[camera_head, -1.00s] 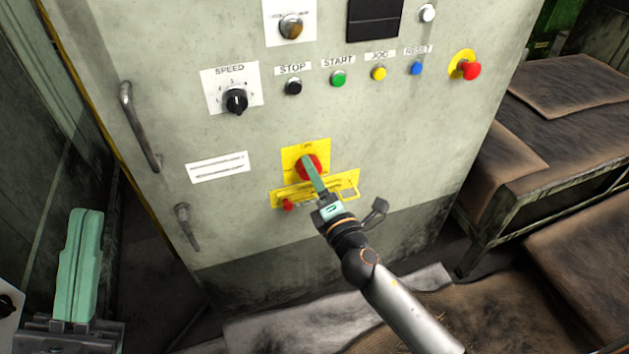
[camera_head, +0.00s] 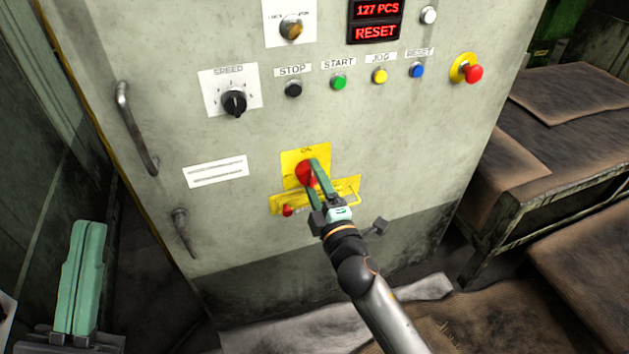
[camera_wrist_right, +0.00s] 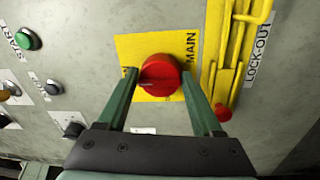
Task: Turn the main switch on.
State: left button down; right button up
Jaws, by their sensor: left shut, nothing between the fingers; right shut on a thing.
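The main switch (camera_head: 306,174) is a red rotary knob on a yellow plate, low on the grey cabinet front. In the right wrist view the knob (camera_wrist_right: 160,75) sits between the two green fingers, beside the word MAIN. My right gripper (camera_head: 316,178) is shut on the knob, its fingers on either side of it. In the head view the fingers hide part of the plate. My left gripper (camera_head: 82,270) is at the lower left, its green fingers shut together and empty, away from the cabinet's controls.
A yellow lock-out bar (camera_head: 335,192) with a red padlock-like piece (camera_head: 288,211) lies just below the switch. A lit red display (camera_head: 377,22) reads 127 PCS and RESET. Above are several push buttons and a red emergency stop (camera_head: 473,73). Door handles (camera_head: 137,130) protrude at left.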

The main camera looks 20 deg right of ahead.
jog(key=shift+f, duration=0.2)
jog(key=o, duration=1.3)
jog(key=shift+r, duration=0.15)
jog(key=shift+s+d+f+b, duration=0.1)
jog(key=shift+s+f+b, duration=0.1)
jog(key=shift+s, duration=1.7)
jog(key=shift+s+f+b, duration=0.1)
jog(key=shift+s+b, duration=0.05)
jog(key=shift+s, duration=1.7)
